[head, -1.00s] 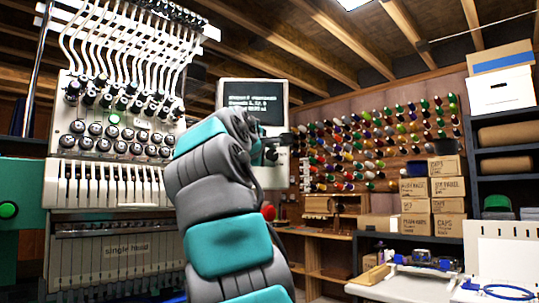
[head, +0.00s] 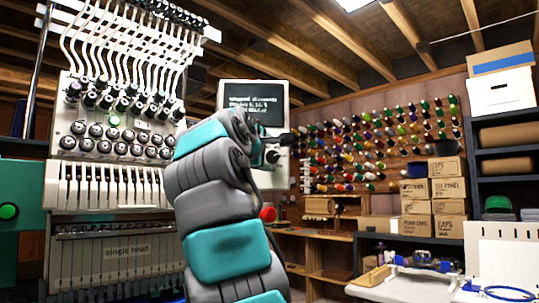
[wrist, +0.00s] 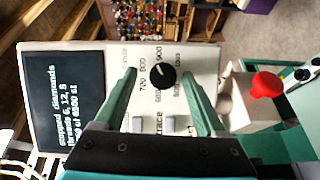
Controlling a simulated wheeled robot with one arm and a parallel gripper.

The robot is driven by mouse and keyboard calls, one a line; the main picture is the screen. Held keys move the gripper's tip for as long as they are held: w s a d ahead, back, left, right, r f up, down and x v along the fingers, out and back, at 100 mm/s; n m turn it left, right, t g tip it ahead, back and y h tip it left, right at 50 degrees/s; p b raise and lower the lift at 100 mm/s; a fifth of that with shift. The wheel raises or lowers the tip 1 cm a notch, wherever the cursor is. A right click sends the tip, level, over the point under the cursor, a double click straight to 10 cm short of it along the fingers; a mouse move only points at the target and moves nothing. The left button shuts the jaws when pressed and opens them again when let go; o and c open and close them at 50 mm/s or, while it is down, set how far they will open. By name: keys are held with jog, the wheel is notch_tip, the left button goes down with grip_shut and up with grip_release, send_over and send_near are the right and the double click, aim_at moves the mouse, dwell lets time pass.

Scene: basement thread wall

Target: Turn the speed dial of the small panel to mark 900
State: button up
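The small panel (wrist: 205,62) is a pale box with a dark screen (wrist: 68,105), seen turned sideways in the wrist view. It also shows in the head view (head: 282,175), partly behind my arm. The speed dial (wrist: 163,77) is a round black knob with printed marks around it, 700, 800 and 900 among them. Its pointer is too small to read surely. My gripper (wrist: 156,71) is open, its two green fingers on either side of the dial with gaps visible. Whether the fingertips reach the panel face I cannot tell. In the head view my arm hides most of the gripper.
A red mushroom button (wrist: 266,85) sits beside the panel, near the right finger. Two pale keys (wrist: 153,124) lie between the fingers, below the dial. The embroidery machine (head: 110,185) stands left; a white table (head: 400,287) and boxes (head: 432,195) are right.

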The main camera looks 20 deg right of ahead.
jog(key=shift+s, duration=0.1)
jog(key=b+v, duration=0.1)
jog(key=v, duration=0.6)
jog(key=shift+s+a, duration=0.2)
jog(key=shift+a, duration=0.1)
jog(key=shift+w+d, duration=0.1)
